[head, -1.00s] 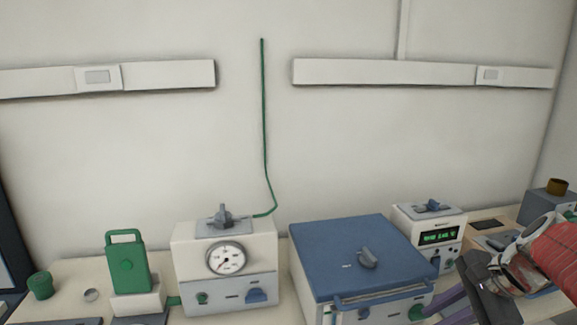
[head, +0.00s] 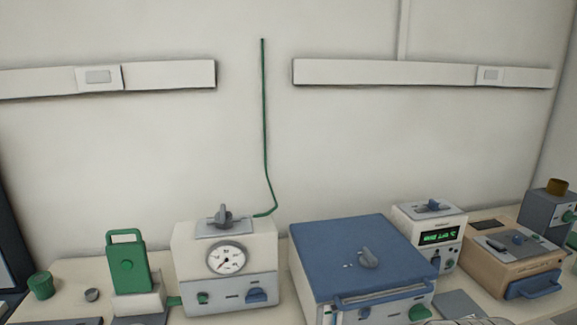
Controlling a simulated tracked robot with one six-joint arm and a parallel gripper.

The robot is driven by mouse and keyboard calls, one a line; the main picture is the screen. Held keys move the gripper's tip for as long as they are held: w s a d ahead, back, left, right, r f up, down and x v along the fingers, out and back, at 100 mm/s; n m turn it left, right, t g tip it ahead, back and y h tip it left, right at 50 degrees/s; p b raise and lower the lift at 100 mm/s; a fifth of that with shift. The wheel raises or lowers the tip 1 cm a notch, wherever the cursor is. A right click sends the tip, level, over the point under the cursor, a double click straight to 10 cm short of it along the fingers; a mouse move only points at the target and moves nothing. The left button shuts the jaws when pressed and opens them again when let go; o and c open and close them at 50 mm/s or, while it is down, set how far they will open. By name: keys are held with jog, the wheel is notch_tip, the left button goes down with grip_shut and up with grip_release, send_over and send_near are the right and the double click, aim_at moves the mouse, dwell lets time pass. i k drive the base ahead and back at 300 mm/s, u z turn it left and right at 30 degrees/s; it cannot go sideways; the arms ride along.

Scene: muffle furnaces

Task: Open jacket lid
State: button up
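A large white box right of centre has a flat blue lid (head: 345,254), which lies shut on top. Below the handle, the box front shows a green knob (head: 420,313) and a blue knob. My gripper is out of view, and nothing touches the lid.
A white gauge unit (head: 226,259) stands to the left, with a green canister (head: 127,265) beyond it. A white unit with a green display (head: 438,237) and a tan box with a blue front handle (head: 533,284) stand to the right. A grey plate (head: 460,305) lies between.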

aim_at(329, 251)
jog(key=k, duration=1.35)
jog(key=u, duration=0.4)
jog(key=i, duration=1.65)
jog(key=z, duration=0.3)
